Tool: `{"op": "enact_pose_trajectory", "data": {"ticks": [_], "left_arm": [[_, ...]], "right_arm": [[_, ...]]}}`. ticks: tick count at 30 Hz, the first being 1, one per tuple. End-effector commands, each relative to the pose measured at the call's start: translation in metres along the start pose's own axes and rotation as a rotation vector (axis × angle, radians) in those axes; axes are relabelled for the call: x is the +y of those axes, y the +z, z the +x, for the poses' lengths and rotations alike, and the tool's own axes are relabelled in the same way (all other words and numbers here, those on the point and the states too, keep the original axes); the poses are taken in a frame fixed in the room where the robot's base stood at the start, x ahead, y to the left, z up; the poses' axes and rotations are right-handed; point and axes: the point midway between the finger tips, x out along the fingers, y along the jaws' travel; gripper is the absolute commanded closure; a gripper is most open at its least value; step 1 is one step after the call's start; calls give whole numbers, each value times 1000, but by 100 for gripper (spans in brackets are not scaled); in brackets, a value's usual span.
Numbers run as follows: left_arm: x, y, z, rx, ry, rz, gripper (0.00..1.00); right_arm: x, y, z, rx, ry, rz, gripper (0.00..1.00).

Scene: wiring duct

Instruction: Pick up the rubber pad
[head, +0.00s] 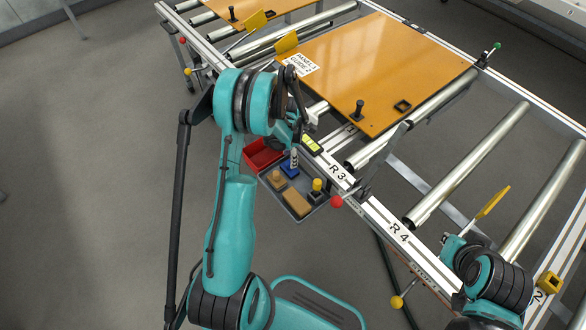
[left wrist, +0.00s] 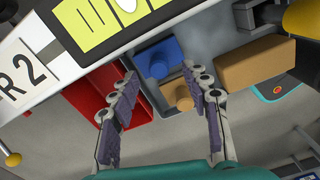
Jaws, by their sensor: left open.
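A grey tray (head: 303,212) hangs beside the rail and holds small items. In it are a tan block (head: 297,202), a smaller tan piece with a round knob (head: 277,177) and a blue block (head: 289,170). I cannot tell for certain which is the rubber pad. The left wrist view shows the tan block (left wrist: 255,63) to the right, and the blue block (left wrist: 157,58) and knobbed tan piece (left wrist: 180,93) between the fingers. My left gripper (left wrist: 160,72) is open and empty over the tray. My right arm is at lower right; its gripper is not discernible.
A red bin (head: 262,155) adjoins the tray, and a rail marked R 3 (head: 338,172) runs along it. A yellow-capped black piece (head: 316,188) stands in the tray. An orange panel (head: 375,65) lies on the rollers. Grey floor is clear at left.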

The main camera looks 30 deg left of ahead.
Motion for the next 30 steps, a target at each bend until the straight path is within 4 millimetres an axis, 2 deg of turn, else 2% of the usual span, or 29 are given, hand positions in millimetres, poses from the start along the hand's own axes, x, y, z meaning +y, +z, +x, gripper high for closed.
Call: {"op": "enact_pose_trajectory", "data": {"ticks": [12,19,24,25,30], "left_arm": [[2,-2,54,-1,1,3,53],[2,-2,54,-1,1,3,53],[1,-2,54,-1,1,3,97],[1,-2,54,-1,1,4,100],[1,-2,54,-1,1,4,100]], "right_arm": [[0,16,23,0,0,0,100],[0,15,22,0,0,0,100],[0,15,22,0,0,0,100],[0,15,22,0,0,0,100],[0,16,22,0,0,0,100]]}}
